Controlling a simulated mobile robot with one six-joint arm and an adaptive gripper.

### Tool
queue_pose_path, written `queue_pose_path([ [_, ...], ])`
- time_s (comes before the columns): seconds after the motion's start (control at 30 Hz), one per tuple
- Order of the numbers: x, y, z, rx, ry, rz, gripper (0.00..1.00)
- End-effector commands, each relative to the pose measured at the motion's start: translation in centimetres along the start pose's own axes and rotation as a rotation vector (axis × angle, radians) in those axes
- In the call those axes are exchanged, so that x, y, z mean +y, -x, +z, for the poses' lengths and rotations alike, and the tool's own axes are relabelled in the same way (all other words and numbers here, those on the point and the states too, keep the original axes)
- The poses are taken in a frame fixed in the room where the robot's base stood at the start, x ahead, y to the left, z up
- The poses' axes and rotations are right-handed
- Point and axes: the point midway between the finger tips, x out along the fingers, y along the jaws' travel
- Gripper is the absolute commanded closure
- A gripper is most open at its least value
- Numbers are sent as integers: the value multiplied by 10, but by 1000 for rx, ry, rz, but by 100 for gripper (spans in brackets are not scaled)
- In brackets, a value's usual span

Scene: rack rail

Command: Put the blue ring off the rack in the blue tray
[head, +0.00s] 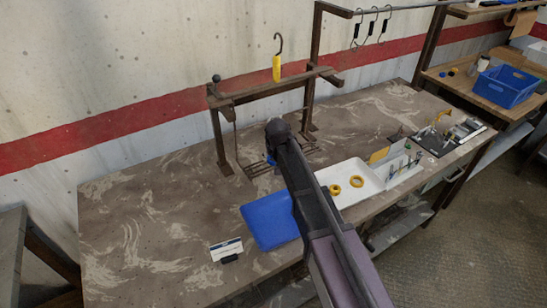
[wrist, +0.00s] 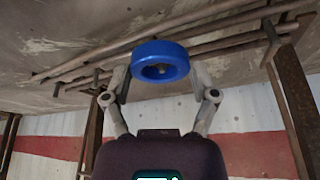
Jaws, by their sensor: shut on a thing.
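The blue ring (wrist: 146,50) is between the two fingertips of my gripper (wrist: 160,72) in the wrist view, and the gripper is shut on it. Thin brown rods of the wire rack (wrist: 235,38) show close behind the ring; I cannot tell whether the ring touches them. In the head view a small bit of blue, likely the ring (head: 270,159), shows beside my arm at the wire rack (head: 255,170). My arm hides most of the gripper there. The blue tray (head: 266,222) lies on the table nearer the front, partly hidden by my arm.
A brown frame (head: 220,140) with a yellow-handled hook (head: 276,66) stands behind the rack. A white tray (head: 347,176) with yellow rings lies right of my arm. A small card (head: 226,249) stands left of the blue tray. The table's left side is clear.

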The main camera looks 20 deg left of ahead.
Motion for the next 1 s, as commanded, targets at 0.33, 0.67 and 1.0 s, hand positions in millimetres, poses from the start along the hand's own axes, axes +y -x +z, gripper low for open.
queue_pose_path([
  [0.33, 0, 26, -11, 0, 0, 0, 80],
  [0.67, 23, 57, 41, 0, -1, 1, 80],
  [1.0, 50, 87, 96, 0, -1, 1, 80],
])
